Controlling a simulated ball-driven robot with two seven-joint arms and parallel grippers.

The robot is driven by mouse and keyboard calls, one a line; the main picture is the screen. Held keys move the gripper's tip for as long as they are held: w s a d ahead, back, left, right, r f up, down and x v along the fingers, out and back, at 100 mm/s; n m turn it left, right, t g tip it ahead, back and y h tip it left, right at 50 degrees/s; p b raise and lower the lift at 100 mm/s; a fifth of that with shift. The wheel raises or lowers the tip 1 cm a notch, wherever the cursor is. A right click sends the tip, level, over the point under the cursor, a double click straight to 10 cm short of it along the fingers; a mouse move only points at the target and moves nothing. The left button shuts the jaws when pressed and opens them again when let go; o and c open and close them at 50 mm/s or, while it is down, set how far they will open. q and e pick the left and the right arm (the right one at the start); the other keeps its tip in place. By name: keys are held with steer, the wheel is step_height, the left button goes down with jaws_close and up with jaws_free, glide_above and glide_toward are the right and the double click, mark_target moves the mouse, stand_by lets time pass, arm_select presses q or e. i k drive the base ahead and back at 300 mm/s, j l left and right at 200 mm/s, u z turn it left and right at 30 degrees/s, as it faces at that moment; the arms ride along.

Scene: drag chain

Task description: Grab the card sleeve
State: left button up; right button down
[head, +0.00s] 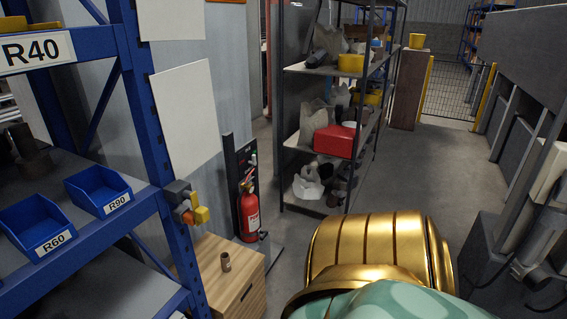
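Two blank white sheets hang one above the other beside the blue rack post; the lower sheet (186,118) is whole in view and the upper sheet (178,18) is cut by the top edge. I cannot tell whether either is the card sleeve, and nothing else in view is clearly one. Neither of my grippers is in view. A gold and pale green part, apparently my own arm, fills the bottom right of the middle.
A blue rack (151,140) with blue bins (97,190) stands at left. A red extinguisher (249,212) and a grey shelf (303,149) stand beyond. The right-hand aisle floor (447,172) is clear.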

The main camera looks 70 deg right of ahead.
mark_target(226, 262)
steer(key=k+z, duration=0.1)
steer(key=z, duration=1.65)
steer(key=u, duration=0.4)
steer(key=i+l+u, duration=0.15)
steer(key=u, duration=0.2)
steer(key=i+l+u, duration=0.1)
steer(key=l+u, duration=0.3)
steer(key=i+l+u, duration=0.1)
steer(key=u, duration=0.25)
steer(key=l+u, duration=0.3)
steer(key=l, duration=1.1)
steer(key=l+u, duration=0.35)
steer(key=l, duration=1.1)
steer(key=k+l, duration=0.1)
steer(key=l, duration=0.75)
